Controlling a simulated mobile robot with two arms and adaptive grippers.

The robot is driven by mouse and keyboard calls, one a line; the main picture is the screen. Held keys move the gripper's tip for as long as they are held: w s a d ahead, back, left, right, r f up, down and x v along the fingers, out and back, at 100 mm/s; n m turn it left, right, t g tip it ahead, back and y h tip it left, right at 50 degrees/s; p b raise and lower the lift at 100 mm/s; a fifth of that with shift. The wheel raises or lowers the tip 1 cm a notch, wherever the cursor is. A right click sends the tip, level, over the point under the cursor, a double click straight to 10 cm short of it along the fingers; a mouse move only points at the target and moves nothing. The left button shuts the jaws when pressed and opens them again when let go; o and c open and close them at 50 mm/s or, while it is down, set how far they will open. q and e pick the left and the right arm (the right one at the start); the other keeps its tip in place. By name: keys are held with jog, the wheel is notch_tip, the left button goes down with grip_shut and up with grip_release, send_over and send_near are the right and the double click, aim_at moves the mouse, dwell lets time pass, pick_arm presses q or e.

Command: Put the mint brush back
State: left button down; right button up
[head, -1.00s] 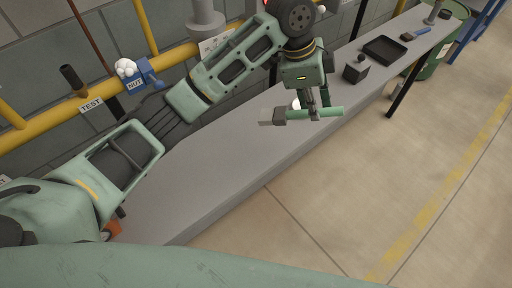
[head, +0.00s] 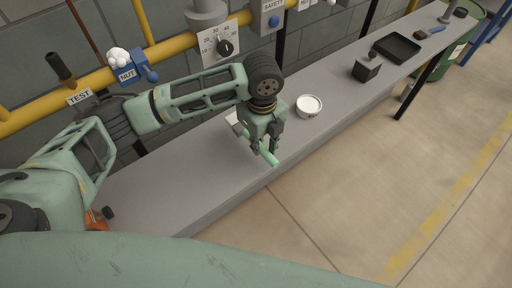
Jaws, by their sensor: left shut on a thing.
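My left gripper (head: 262,147) is shut on the mint brush (head: 270,157), gripping it by the handle. The mint handle points down and right, and its pale head end shows up and left, partly hidden behind the gripper. The brush is over the grey bench (head: 200,172), close to its front edge; whether it touches the top I cannot tell. My right gripper is not in view.
A white bowl (head: 309,105) stands on the bench just right of my gripper. Farther along are a small black box (head: 366,70), a black tray (head: 391,47) and a blue-handled brush (head: 430,31). Yellow pipe and wall controls (head: 220,45) run behind.

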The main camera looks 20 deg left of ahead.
aim_at(256, 157)
pick_arm(q)
jog(key=shift+w+a+f, duration=0.35)
jog(key=shift+a+f, duration=0.1)
jog(key=shift+a, duration=0.2)
jog(key=shift+f+p, duration=0.3)
jog(key=shift+f, duration=1.75)
jog(key=shift+f, duration=0.1)
jog(key=c, duration=1.6)
grip_release()
notch_tip(256, 157, up, 12)
jog(key=shift+r+b, duration=0.1)
jog(key=shift+b, duration=0.45)
